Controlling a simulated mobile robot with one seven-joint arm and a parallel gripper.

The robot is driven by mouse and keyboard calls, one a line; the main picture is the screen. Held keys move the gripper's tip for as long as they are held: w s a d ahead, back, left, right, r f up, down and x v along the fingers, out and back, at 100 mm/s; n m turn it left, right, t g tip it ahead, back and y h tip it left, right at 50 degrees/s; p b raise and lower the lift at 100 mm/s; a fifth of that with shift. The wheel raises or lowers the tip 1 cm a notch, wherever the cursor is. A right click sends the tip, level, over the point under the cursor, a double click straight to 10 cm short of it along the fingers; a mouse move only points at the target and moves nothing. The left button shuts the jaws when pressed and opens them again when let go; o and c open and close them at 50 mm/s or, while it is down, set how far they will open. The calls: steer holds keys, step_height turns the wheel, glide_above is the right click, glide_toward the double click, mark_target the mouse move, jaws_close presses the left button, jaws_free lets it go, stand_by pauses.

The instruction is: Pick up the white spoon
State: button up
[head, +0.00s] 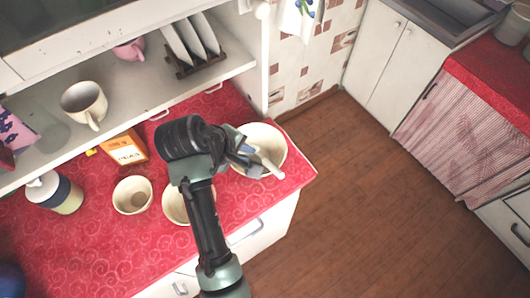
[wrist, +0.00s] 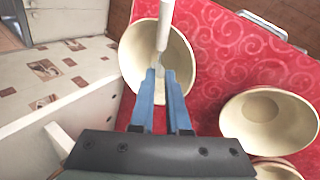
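The white spoon (head: 270,163) leans in a cream bowl (head: 277,138) near the counter's right corner, its pale end sticking out over the rim. In the wrist view the spoon (wrist: 165,24) runs from the top edge down to my fingertips, inside the bowl (wrist: 130,58). My gripper (head: 252,157) is over the bowl. In the wrist view its blue fingers (wrist: 160,74) are close together, one on each side of the spoon, and look shut on it. The spoon's lower part is partly hidden by the fingers.
Two cream bowls (head: 133,195) (head: 174,205) stand left of my gripper on the red counter (head: 100,240). An orange box (head: 126,148) and a jar (head: 62,195) stand behind. A shelf with a mug (head: 84,103) and a plate rack (head: 190,62) overhangs the back.

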mark_target(261, 158)
steer(key=x, duration=0.4)
steer(key=shift+w+d+f, duration=0.15)
steer(key=shift+w+f, duration=0.05)
steer(key=shift+f, duration=0.1)
steer(key=shift+p+x, duration=0.8)
steer(key=shift+x, duration=1.85)
steer(key=shift+s+d, duration=0.1)
steer(key=shift+d, duration=0.05)
jaws_close()
